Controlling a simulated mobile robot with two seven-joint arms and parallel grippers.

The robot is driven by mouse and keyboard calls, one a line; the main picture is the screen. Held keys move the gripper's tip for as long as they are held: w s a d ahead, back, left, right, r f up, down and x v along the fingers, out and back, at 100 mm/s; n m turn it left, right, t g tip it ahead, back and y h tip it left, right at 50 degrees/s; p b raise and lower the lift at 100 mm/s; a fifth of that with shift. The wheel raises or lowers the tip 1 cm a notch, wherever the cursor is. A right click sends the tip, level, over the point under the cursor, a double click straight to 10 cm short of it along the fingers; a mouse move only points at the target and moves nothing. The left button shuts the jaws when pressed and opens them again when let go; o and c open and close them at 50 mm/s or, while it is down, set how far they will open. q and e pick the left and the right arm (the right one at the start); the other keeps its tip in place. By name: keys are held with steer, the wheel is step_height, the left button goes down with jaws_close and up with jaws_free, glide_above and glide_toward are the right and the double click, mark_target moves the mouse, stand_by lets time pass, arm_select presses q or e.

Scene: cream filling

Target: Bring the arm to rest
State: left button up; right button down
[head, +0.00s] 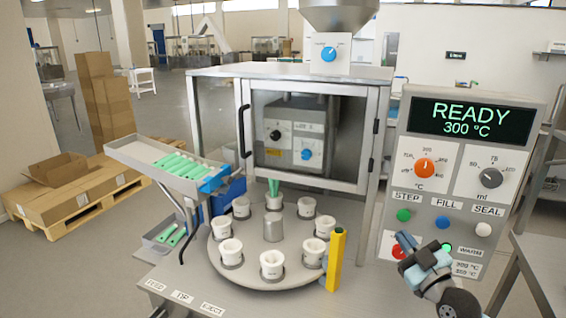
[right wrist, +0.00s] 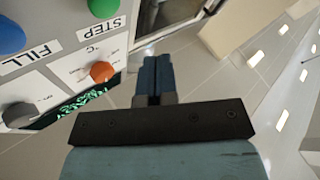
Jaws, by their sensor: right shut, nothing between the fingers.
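My right gripper (head: 404,240) is at the lower right of the head view, in front of the lower part of the control panel (head: 468,115). Its blue fingers are together and hold nothing. The right wrist view shows the closed fingers (right wrist: 157,72) too, with the panel's STEP button (right wrist: 103,7) and orange dial (right wrist: 103,72) to their left. The fingertips overlap the area by the red button (head: 398,252) in the head view; I cannot tell whether they touch the panel. The display reads READY 300 °C. My left gripper is not in view.
A round turntable (head: 240,274) with several white cups stands left of the panel. A yellow post (head: 336,260) rises at its right edge. A tilted tray (head: 135,152) of green tubes is at left. A grey table (head: 548,262) is at right.

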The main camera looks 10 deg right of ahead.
steer(key=s+a+f+m+g+p, duration=0.1)
steer(key=s+a+f+g+p, duration=0.1)
steer(key=s+a+f, duration=0.3)
steer(key=s+a+f+m+g+p, duration=0.2)
steer(key=s+a+f+g+p, duration=0.1)
steer(key=s+f, duration=0.8)
steer(key=s+a+f+m+g+h+p, duration=0.1)
steer(key=s+a+f+g+p, duration=0.1)
steer(key=s+a+f+g, duration=0.3)
steer(key=s+a+f, duration=0.3)
steer(key=s+f, duration=0.1)
steer(key=f, duration=0.1)
steer(key=shift+f+m+p, duration=0.15)
steer(key=shift+m+p, duration=0.2)
steer(key=shift+m, duration=0.05)
steer(key=shift+w, duration=0.1)
stand_by(0.9)
steer(key=w+d+r+n+t+p, duration=0.1)
steer(key=w+d+r+n+t, duration=0.1)
steer(key=w+d+r+n, duration=0.2)
steer(key=w+d+r+n+t+p, duration=0.2)
steer(key=w+d+r+n, duration=0.3)
steer(key=w+d+r, duration=0.5)
steer(key=w+r, duration=0.4)
steer(key=r, duration=0.2)
steer(key=w+r+t, duration=0.1)
steer(key=w+r, duration=0.2)
steer(key=r, duration=0.4)
steer(key=shift+w+n+t+y+p, duration=0.3)
steer(key=shift+w+y, duration=0.1)
